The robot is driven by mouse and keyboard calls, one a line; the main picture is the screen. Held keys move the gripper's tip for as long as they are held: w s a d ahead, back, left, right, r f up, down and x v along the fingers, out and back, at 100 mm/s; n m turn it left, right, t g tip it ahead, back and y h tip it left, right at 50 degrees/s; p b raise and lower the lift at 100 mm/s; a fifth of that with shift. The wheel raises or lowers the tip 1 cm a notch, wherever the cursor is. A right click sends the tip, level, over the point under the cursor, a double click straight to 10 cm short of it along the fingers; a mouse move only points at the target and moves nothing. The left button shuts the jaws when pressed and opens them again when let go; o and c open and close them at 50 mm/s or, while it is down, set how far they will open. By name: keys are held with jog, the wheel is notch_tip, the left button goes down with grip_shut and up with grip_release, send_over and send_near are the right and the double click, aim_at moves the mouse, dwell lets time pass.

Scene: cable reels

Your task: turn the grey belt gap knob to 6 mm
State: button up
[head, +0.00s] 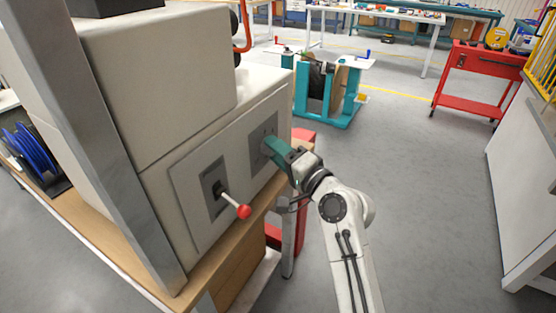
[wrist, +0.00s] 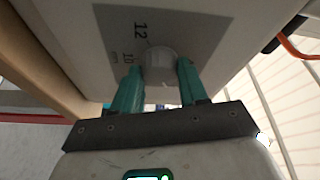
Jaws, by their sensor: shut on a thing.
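The grey belt gap knob (wrist: 160,64) is a round knob on a darker grey dial plate (wrist: 112,20) in the wrist view. The marks 12 and 10 show on the plate left of the knob; the knob's pointer and the 6 mark cannot be made out. My gripper (wrist: 160,72) has its two teal fingers on either side of the knob, shut on it. In the head view my gripper (head: 270,147) reaches the grey dial plate (head: 263,132) on the machine's front, and its fingers hide the knob there.
A lever with a red ball (head: 243,211) sticks out of the machine front (head: 155,185) left of my gripper. A wooden bench (head: 225,257) edge runs below. A teal reel stand (head: 330,90) and a red cart (head: 480,75) stand farther off. The floor to the right is free.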

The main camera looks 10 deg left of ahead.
jog(key=shift+f, duration=0.15)
jog(key=o, duration=1.1)
jog(key=shift+c, duration=0.2)
jog(key=v, duration=1)
jog(key=shift+s+d, duration=0.25)
jog(key=shift+d, duration=0.05)
